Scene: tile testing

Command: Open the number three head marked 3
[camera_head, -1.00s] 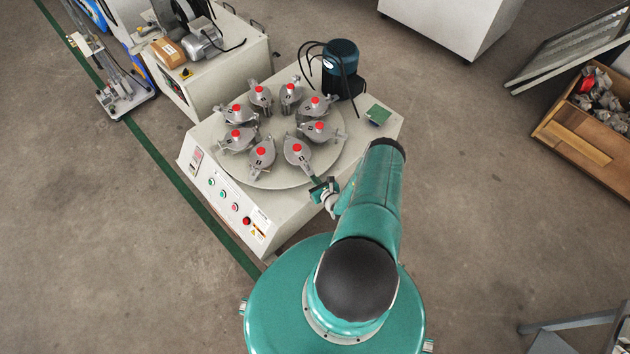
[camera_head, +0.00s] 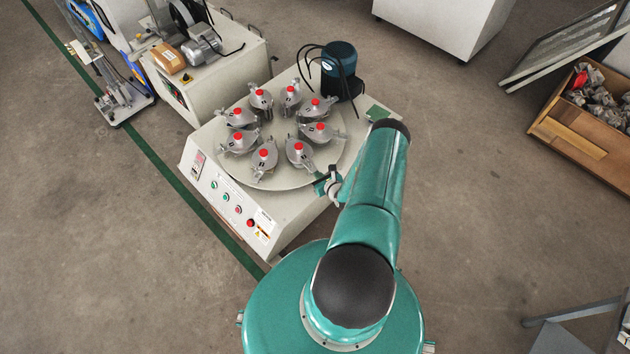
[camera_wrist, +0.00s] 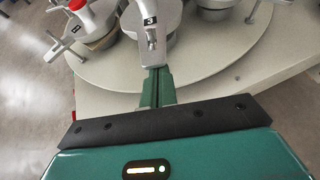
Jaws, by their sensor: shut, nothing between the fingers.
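The head marked 3 (camera_wrist: 150,20) is a grey metal fixture at the top middle of the wrist view. Its clamp lever points toward my gripper, with a dark "3" label on it. In the head view it appears to be the near red-capped head (camera_head: 299,153) on the round plate. My gripper (camera_wrist: 156,72) is shut and empty, its green fingers just in front of the lever's near end; I cannot tell whether they touch. In the head view my gripper (camera_head: 322,186) is at the plate's near right edge, partly hidden by my arm.
Several similar red-capped heads ring the round plate (camera_head: 285,178) of the white machine. A neighbouring head (camera_wrist: 88,22) stands left in the wrist view. A dark green motor (camera_head: 340,62) with cables stands behind. Control buttons line the left front panel (camera_head: 228,203). Open floor lies right.

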